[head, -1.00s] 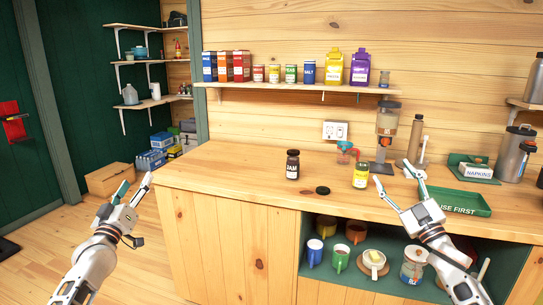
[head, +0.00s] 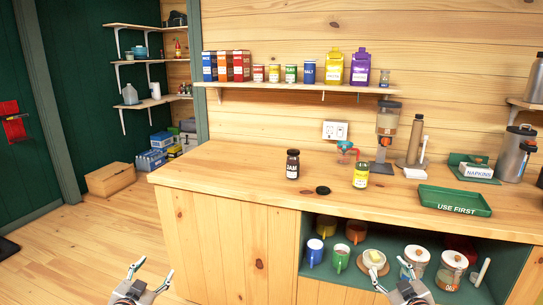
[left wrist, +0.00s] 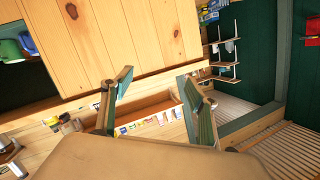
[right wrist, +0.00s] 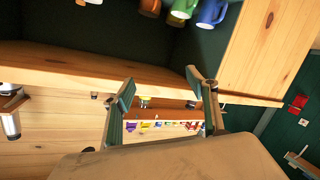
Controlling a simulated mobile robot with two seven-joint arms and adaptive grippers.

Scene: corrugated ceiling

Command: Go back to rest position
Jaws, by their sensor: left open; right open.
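My left gripper (head: 151,272) is low at the bottom of the head view, in front of the wooden cabinet, open and empty. Its two spread fingers also show in the left wrist view (left wrist: 160,95). My right gripper (head: 398,280) is low in front of the open shelf under the counter, open and empty. Its spread fingers also show in the right wrist view (right wrist: 162,90). Neither gripper touches anything that I can see. Most of both arms is out of the head view.
The wooden counter (head: 240,170) holds a dark jam jar (head: 292,165), a black lid (head: 323,190), a yellow-labelled jar (head: 361,175) and a green tray (head: 455,200). Mugs (head: 315,252) and canisters (head: 452,270) stand on the shelf below.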

